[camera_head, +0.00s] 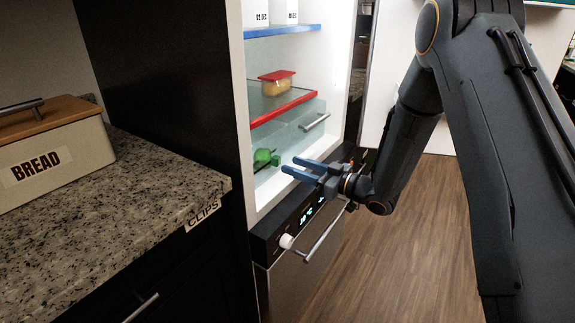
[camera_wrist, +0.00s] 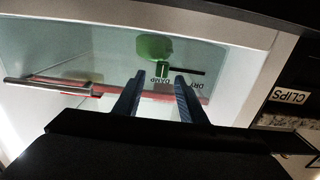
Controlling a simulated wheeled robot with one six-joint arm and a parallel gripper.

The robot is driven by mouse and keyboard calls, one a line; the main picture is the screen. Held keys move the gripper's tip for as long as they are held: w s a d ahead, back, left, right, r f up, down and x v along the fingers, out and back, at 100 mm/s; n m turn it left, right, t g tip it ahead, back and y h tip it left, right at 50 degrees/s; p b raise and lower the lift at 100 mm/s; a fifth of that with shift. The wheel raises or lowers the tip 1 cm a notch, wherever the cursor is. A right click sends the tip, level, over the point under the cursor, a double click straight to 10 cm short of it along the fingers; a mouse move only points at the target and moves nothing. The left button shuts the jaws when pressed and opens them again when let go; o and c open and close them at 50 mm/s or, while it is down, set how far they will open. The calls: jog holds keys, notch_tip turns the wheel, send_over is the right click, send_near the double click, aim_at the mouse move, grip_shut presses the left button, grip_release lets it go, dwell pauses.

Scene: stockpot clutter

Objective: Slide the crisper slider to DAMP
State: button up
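The crisper drawer (camera_head: 300,140) is clear, inside the open fridge. Its small green slider (camera_wrist: 162,69) sits on a dark slot (camera_wrist: 187,71) that runs toward the upside-down DRY label (camera_wrist: 203,84). The slider is at the DAMP side of the visible slot, close to the DAMP label (camera_wrist: 145,82). The slider also shows in the head view (camera_head: 275,160). My gripper (camera_head: 291,166) is open and empty, in front of the drawer. In the wrist view my gripper (camera_wrist: 159,76) has a finger either side of the slider; contact cannot be told.
A rounded green item (camera_wrist: 154,47) shows behind the clear drawer front. The drawer handle (camera_head: 316,122) is to one side. A red-lidded container (camera_head: 277,83) stands above. A control panel with a white knob (camera_head: 286,241) lies below. A granite counter (camera_head: 130,195) is at left.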

jog(key=v, duration=0.3)
jog(key=shift+s+d, duration=0.1)
jog(key=shift+d, duration=0.1)
jog(key=w+d+m+t+h+p, duration=0.2)
jog(key=d+m+h, duration=0.2)
jog(key=d+h, duration=0.5)
jog(key=s+d+r+m+g+h, duration=0.1)
jog(key=s+d+m+g+h, duration=0.3)
jog(key=s+d, duration=0.4)
jog(key=s+d+r+m+g+h+p, duration=0.1)
jog(key=s+m+g, duration=0.1)
jog(key=s, duration=1.1)
jog(key=s+d+r+m+g+h+p, duration=0.1)
jog(key=s+g, duration=0.3)
jog(key=s, duration=0.8)
jog(key=shift+s+r+m+g+h, duration=0.4)
jog(key=shift+r+m, duration=0.1)
jog(key=shift+m, duration=0.1)
